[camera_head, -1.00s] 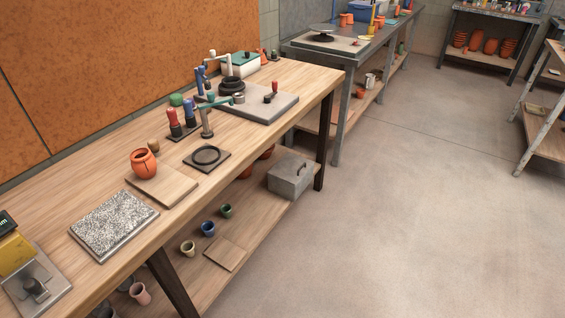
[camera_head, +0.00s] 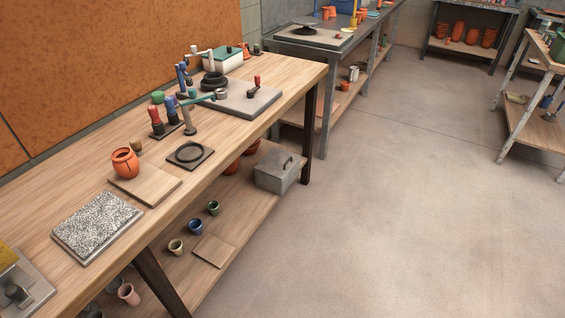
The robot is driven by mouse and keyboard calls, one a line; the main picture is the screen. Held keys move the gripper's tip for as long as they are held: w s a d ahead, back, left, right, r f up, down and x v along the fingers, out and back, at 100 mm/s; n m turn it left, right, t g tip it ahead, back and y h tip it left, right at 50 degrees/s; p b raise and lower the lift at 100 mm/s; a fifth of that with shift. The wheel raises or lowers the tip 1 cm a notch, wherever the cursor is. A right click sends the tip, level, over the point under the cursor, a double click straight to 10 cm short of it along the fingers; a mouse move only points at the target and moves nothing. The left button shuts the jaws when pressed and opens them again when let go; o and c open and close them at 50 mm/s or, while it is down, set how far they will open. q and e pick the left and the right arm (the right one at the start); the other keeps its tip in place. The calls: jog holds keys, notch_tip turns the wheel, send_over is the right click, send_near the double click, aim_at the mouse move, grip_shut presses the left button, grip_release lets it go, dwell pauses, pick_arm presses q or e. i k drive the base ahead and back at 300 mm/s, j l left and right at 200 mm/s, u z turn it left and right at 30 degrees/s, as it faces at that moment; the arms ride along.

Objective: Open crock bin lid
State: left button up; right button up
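A grey lidded box (camera_head: 272,178) with a dark handle on top sits on the lower shelf of the wooden workbench, near its far right end. Its lid looks shut. A white box with a green lid (camera_head: 228,60) stands on the benchtop at the back, and its lid also looks shut. I cannot tell which of these is the crock bin. Neither of my grippers shows in this view.
The wooden workbench (camera_head: 60,202) runs along the left, with an orange pot (camera_head: 125,162), a speckled slab (camera_head: 97,227) and tools on it. Several small cups stand on its lower shelf. The concrete floor (camera_head: 400,220) to the right is open. Racks stand farther back.

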aim_at(277, 161)
jog(key=i+l, duration=0.35)
jog(key=i+l+z, duration=0.1)
jog(key=i+l, duration=0.25)
jog(key=i, duration=0.2)
jog(key=i+l, duration=0.35)
jog(key=i+z, duration=0.05)
jog(key=i, duration=0.05)
